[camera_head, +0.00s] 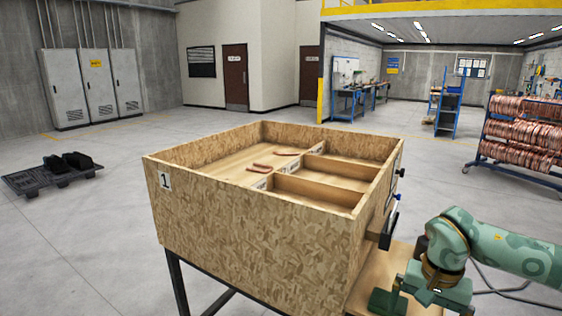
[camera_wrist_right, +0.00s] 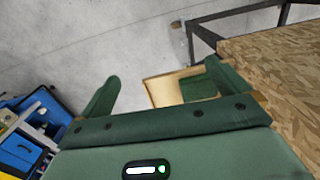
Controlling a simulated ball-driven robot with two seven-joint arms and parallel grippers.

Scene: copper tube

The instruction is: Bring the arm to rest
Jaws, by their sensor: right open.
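My right arm comes in from the right in the head view, and its green gripper (camera_head: 412,293) hangs low beside the right side of the wooden box (camera_head: 250,235). In the right wrist view the same gripper (camera_wrist_right: 155,92) has its two fingers wide apart, with nothing between them that I can see being held. The box's chipboard wall (camera_wrist_right: 285,75) stands close at the right of that view. Two copper tube pieces (camera_head: 263,168) lie inside the box, well away from the gripper. My left gripper is not in view.
The box stands on a dark metal frame (camera_head: 175,285), with wooden dividers (camera_head: 315,190) inside. A light wooden shelf (camera_head: 400,258) lies beneath my right gripper. A blue rack of copper coils (camera_head: 525,130) stands at the right. A black pallet (camera_head: 50,178) lies on open floor at left.

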